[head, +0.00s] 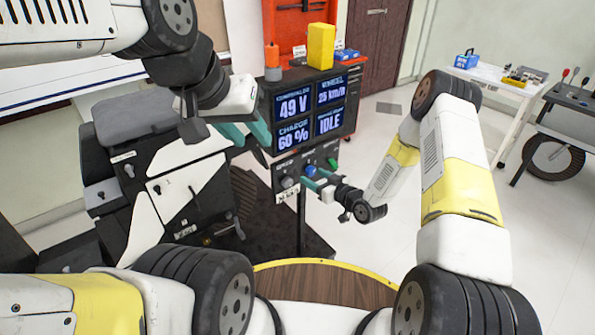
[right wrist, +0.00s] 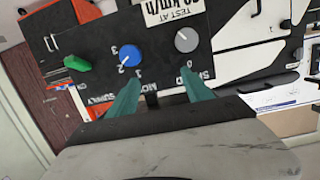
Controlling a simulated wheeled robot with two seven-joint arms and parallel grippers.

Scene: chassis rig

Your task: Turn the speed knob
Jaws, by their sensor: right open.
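The speed knob is a grey round knob (head: 287,182) at the left of the small dark control panel under the display; it also shows in the right wrist view (right wrist: 187,39). A blue mode knob (right wrist: 129,57) with numbers around it sits beside it. My right gripper (head: 317,181) is open and empty in front of the panel. In the right wrist view its teal fingers (right wrist: 160,88) stand apart, one tip near the blue knob and one near the speed knob, on neither. My left gripper (head: 246,133) has its teal fingers apart beside the display's left edge.
The display (head: 309,110) reads 49 V, 25 km/h, 60 % and IDLE. A green switch (right wrist: 77,63) is on the same panel. A yellow block (head: 320,45) stands above the display. A black and white seat-like rig (head: 150,170) fills the left. Open floor lies to the right.

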